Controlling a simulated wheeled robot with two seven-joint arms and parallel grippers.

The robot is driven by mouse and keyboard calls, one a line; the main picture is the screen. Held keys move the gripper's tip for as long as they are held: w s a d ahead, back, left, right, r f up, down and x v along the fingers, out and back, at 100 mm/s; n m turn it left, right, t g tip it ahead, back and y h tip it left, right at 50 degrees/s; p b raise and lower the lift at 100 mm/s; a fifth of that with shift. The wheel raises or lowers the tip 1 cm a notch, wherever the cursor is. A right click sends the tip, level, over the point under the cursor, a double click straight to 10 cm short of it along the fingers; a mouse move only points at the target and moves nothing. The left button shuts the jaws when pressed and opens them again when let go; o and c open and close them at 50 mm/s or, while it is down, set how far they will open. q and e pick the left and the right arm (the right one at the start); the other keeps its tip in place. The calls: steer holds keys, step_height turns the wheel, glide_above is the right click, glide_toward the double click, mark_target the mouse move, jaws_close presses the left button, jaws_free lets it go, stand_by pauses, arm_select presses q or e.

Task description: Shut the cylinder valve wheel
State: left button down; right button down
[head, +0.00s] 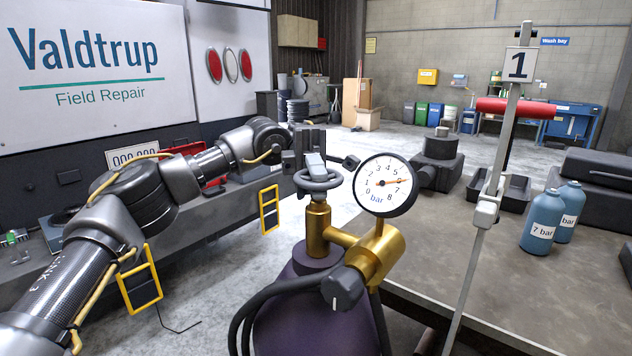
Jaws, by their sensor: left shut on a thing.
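The grey valve wheel (331,181) sits on a brass valve (318,222) on top of a dark purple cylinder (300,318). My left arm comes in from the left. My left gripper (316,166) is above the wheel, with its fingers shut on the wheel's upper part. A round pressure gauge (384,190) marked "bar" stands on the brass regulator (376,254), right of the wheel. Its needle points right, at about 5. A dark knob (343,288) sits on the regulator's front. My right gripper is not in view.
Black hoses (262,300) run from the regulator in front of the cylinder. A bench (470,262) on the right holds two blue bottles (543,219) and a black tray (512,188). A pole with a red handle (516,107) and a "1" sign rises right of the gauge.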

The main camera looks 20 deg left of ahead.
arm_select(q)
steer(key=shift+f, duration=0.1)
stand_by(0.3)
steer(key=c, duration=1.8)
jaws_free()
steer(key=shift+d, duration=0.1)
steer(key=o, duration=0.3)
steer(key=shift+d, duration=0.15)
steer(key=shift+o, duration=0.2)
steer(key=shift+a, duration=0.2)
